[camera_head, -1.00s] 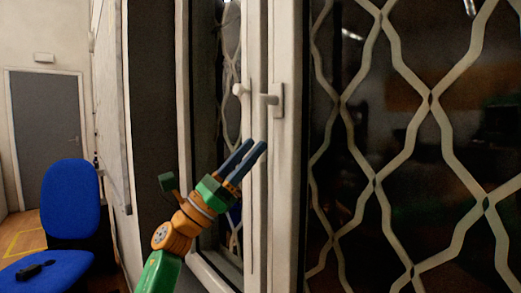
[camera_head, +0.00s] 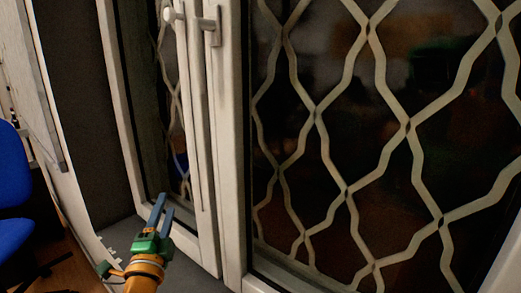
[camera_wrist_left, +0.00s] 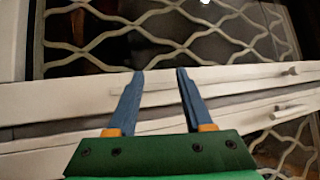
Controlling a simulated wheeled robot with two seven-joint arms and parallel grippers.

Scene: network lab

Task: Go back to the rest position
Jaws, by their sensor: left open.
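My left gripper (camera_head: 162,213) is open and empty, low in the head view, in front of the white window frame. Its two blue fingers stand apart in the left wrist view (camera_wrist_left: 160,80), with white frame bars behind them. The window handle (camera_head: 209,26) is on the frame, well above the gripper and apart from it. My right gripper is in neither view.
A window with a pale wavy lattice (camera_head: 407,127) over dark glass fills the right side. A second white handle (camera_head: 171,15) is beside the first. A blue chair (camera_head: 12,170) stands at the left edge. A grey sill (camera_head: 120,232) lies below the window.

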